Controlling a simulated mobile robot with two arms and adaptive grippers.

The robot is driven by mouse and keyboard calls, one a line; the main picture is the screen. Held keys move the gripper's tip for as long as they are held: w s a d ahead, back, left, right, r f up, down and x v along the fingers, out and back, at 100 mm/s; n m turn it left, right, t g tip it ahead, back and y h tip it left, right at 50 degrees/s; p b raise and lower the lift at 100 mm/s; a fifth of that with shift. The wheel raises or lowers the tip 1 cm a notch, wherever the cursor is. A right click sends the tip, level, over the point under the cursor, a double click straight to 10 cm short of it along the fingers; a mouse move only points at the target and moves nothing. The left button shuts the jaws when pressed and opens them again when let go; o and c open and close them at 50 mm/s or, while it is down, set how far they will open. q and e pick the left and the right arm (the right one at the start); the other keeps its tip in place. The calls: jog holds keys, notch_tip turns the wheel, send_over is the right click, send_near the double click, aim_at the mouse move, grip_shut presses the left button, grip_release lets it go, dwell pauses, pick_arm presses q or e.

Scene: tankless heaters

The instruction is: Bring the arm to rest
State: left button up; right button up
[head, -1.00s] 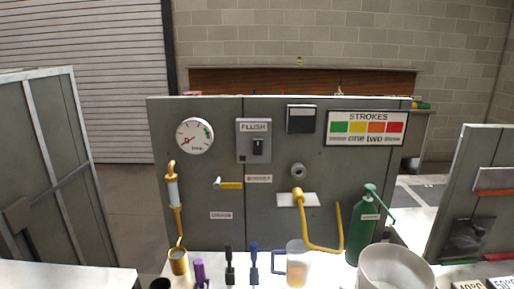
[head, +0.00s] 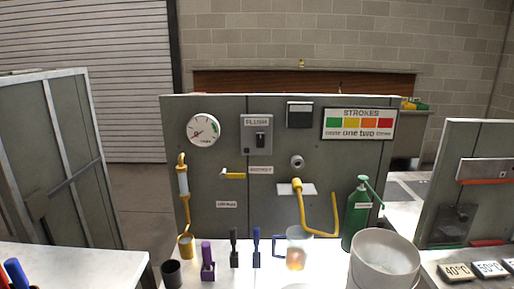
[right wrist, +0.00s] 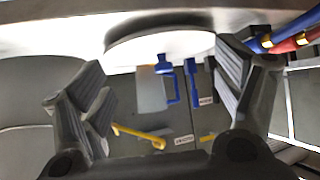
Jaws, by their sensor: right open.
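My right gripper (right wrist: 158,60) is open and empty in the right wrist view, with one dark finger at each side. Beyond the gap between the fingers are the clear jug (right wrist: 152,90) with its blue handle, a blue-handled tool (right wrist: 193,82) and the yellow hooked pipe (right wrist: 138,135). A pale rounded shape fills the space above them; I cannot tell what it is. Neither gripper shows in the head view. There the grey panel (head: 270,195) stands upright with its gauge (head: 203,130), flush switch (head: 261,140) and strokes sign (head: 359,124).
On the counter are a black cup (head: 171,273), purple tool (head: 207,262), jug (head: 297,250), white bucket (head: 384,260) and green pump bottle (head: 357,220). Red and blue handles (head: 15,273) lie on the left counter (head: 75,262). Temperature tags (head: 457,271) sit at right.

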jog(key=s+d+f+m+g+h, duration=0.1)
jog(key=s+d+f+g+h, duration=0.15)
jog(key=s, duration=0.75)
jog(key=s+d+f+m+g+h, duration=0.1)
jog(key=s+f+g, duration=0.25)
jog(key=s, duration=0.75)
notch_tip(320, 180, down, 25)
jog(key=s+g, duration=0.1)
jog(key=g, duration=0.1)
jog(key=s+d+f+g, duration=0.1)
jog(key=s+d+f, duration=0.2)
jog(key=s+f, duration=1.3)
jog(key=shift+s+f+n, duration=0.3)
jog(key=shift+s+f, duration=0.1)
jog(key=shift+s, duration=0.45)
